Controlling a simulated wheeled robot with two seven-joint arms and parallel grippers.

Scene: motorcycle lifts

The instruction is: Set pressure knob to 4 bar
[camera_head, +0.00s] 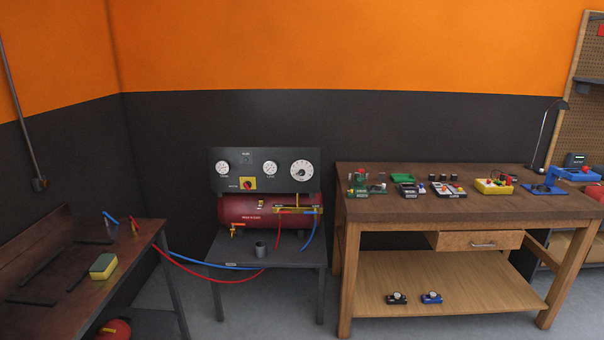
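A dark control panel (233,185) stands above a red compressor tank (240,210) on a small grey table. At its right is a large round white dial (301,171) with marks around its rim; it looks like the pressure knob, but its setting is too small to read. Two smaller white gauges, one on the left (223,168) and one in the middle (270,168), sit on the same panel, and their readings are also too small to tell. A red knob on a yellow plate (247,184) sits low between them. Neither of my grippers is in view.
A grey cup (260,248) stands on the grey table (290,256). Red and blue hoses (215,265) run left to a dark bench (60,250) with a sponge (103,266). A wooden workbench (365,212) with several devices stands close on the right. Some grey floor shows between them.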

